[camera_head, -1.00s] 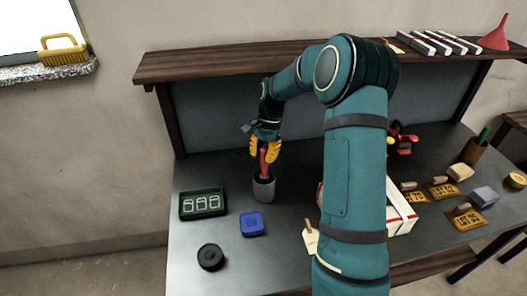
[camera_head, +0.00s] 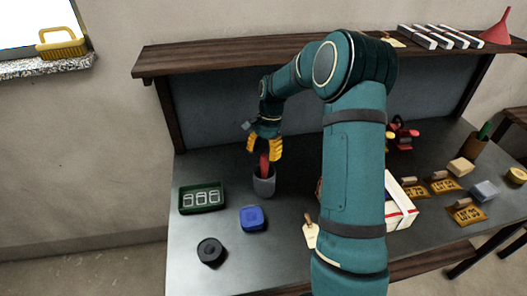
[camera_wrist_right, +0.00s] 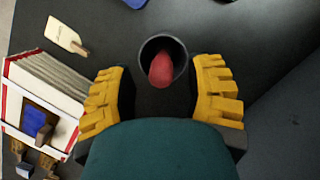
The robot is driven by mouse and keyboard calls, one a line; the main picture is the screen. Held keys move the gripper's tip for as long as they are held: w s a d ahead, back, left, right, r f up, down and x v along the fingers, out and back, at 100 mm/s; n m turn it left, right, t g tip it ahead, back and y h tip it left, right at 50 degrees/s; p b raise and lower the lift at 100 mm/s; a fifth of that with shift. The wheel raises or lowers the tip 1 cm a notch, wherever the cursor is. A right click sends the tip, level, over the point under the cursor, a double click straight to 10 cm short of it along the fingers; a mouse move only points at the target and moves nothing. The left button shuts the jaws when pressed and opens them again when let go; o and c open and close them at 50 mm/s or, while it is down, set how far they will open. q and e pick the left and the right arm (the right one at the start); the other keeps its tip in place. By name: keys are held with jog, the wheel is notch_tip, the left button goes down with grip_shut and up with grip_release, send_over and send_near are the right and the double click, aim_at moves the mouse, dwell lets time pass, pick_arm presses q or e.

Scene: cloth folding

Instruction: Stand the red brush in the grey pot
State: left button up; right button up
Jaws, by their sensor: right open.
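The grey pot (camera_head: 264,187) stands upright on the dark table. The red brush (camera_head: 264,163) stands in it, its lower part hidden by the pot wall. In the right wrist view the brush's red end (camera_wrist_right: 161,70) shows inside the dark mouth of the pot (camera_wrist_right: 178,48). My right gripper (camera_head: 265,155) is just above the pot. Its yellow fingers are spread wide, clear of the brush on both sides in the wrist view (camera_wrist_right: 161,98). My left gripper is not in view.
A green tray (camera_head: 181,208) and a blue box (camera_head: 252,218) lie left and in front of the pot, with a black round object (camera_head: 210,251) nearer. A white and red box (camera_head: 401,210) is partly behind my arm. The shelf (camera_head: 215,61) runs above.

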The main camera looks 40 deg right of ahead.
jog(key=v, duration=1.2)
dwell(0.7)
